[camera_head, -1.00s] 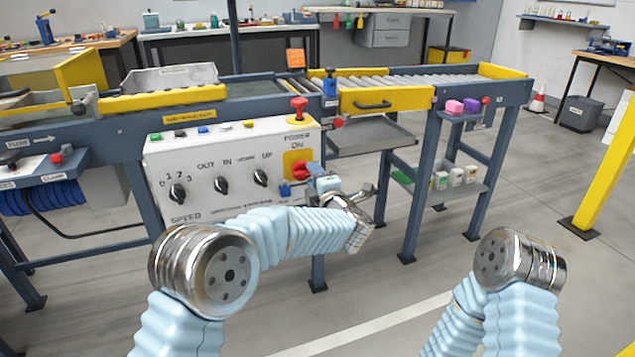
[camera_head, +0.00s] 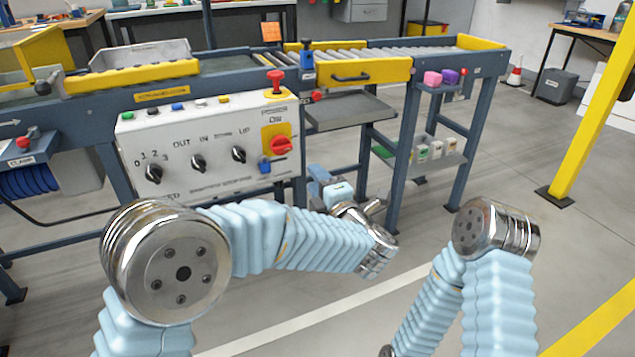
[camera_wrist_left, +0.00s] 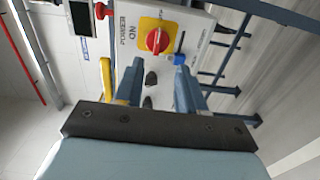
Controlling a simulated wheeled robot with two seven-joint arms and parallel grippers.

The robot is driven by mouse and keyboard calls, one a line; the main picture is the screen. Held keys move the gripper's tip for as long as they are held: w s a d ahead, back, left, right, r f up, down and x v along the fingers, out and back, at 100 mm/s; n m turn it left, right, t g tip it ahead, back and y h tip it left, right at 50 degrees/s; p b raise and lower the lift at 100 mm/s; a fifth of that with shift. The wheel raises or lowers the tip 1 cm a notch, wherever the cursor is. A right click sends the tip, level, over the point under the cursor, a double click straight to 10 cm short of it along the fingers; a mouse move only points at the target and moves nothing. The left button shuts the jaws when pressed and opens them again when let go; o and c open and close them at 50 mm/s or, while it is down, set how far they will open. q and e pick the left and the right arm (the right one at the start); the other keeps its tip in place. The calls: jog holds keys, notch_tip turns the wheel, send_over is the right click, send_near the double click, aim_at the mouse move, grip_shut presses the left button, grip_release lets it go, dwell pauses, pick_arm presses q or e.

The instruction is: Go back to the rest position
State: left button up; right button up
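My left gripper (camera_head: 322,184) is in the head view, low and to the right of the white control panel (camera_head: 205,160), apart from it. In the left wrist view its two blue-grey fingers (camera_wrist_left: 158,75) stand apart with nothing between them. The panel carries black knobs, a red rotary switch (camera_head: 281,145) on a yellow plate and a small blue switch (camera_head: 264,165). The red switch also shows in the left wrist view (camera_wrist_left: 157,40), beyond the fingertips. My right arm is bent at the lower right of the head view; its gripper is out of view.
The conveyor with its yellow guard (camera_head: 370,72) runs across behind the panel. A grey tray (camera_head: 348,111) and a lower shelf (camera_head: 425,150) with small boxes stick out on the right. A yellow post (camera_head: 592,110) stands far right. The floor between is clear.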

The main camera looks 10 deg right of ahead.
pick_arm(q)
jog(key=a+f+m+g+h+p, duration=0.15)
jog(key=a+f+m, duration=0.25)
jog(key=f, duration=0.4)
jog(key=s+a+f+m+g+h+p, duration=0.1)
jog(key=a+f+m+g+h, duration=0.25)
jog(key=f, duration=0.55)
jog(key=a+f+m+g+h+p, duration=0.1)
jog(key=a+f+m+h, duration=0.1)
jog(key=a+f+m, duration=0.45)
jog(key=s+a+f+m+g+h, duration=0.1)
jog(key=s+f+m+g, duration=0.1)
jog(key=s, duration=0.6)
jog(key=s+a+f+m+g+p, duration=0.1)
jog(key=s+a+f+g, duration=0.1)
jog(key=s+f+g, duration=0.3)
jog(key=s+a+f+m+g+h+p, duration=0.1)
jog(key=s+f+m+g, duration=0.1)
jog(key=s+f, duration=0.5)
jog(key=s+g, duration=0.1)
jog(key=s, duration=0.5)
jog(key=shift+a+f+m+h, duration=0.25)
jog(key=shift+m+h, duration=0.05)
